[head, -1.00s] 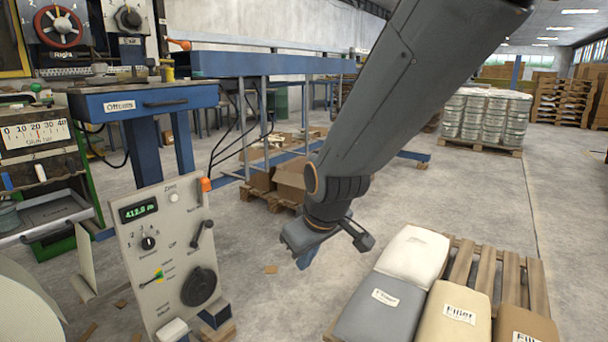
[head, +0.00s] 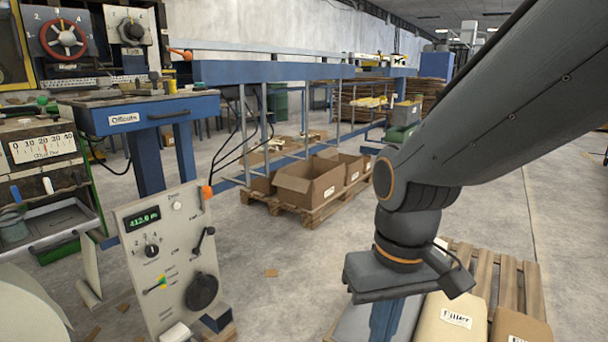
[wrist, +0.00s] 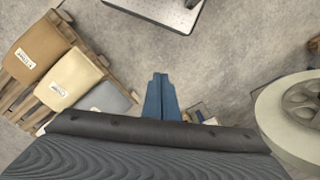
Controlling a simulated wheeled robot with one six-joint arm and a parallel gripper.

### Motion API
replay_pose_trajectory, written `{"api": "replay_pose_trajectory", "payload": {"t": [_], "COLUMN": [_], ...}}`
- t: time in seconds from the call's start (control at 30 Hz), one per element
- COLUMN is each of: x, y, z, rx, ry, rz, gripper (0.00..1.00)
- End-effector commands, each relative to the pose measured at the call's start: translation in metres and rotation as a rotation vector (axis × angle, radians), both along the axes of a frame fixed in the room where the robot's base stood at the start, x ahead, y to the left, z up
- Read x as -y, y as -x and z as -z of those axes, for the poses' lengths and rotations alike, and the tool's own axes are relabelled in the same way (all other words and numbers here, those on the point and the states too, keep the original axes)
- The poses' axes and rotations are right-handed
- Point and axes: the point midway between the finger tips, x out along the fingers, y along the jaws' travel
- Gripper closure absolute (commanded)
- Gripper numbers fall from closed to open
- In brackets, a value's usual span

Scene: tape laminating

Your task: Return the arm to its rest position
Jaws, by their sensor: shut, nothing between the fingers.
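My arm comes in from the upper right of the head view and bends down at a joint with an orange ring. My gripper (head: 383,322) hangs at its end, pointing down in front of the filler sacks, its lower part cut off by the picture's bottom edge. In the wrist view the blue fingers of my gripper (wrist: 160,82) lie together, shut, with nothing between them. Bare concrete floor shows beyond the fingertips.
Filler sacks (head: 447,322) lie on a wooden pallet (head: 483,262) at lower right. A grey control panel (head: 165,255) with dials stands at left, by a blue offcuts table (head: 150,113). Open cardboard boxes (head: 312,185) sit on a pallet behind.

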Motion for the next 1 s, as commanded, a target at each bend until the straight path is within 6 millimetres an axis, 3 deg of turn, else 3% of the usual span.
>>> {"api": "replay_pose_trajectory", "payload": {"t": [0.6, 1.0], "x": [0.063, 0.08], "y": [0.003, 0.004], "z": [-0.076, -0.085], "rx": [-0.008, -0.007], "ry": [0.035, 0.041], "rz": [0.182, 0.224], "gripper": [1.0, 1.0]}}
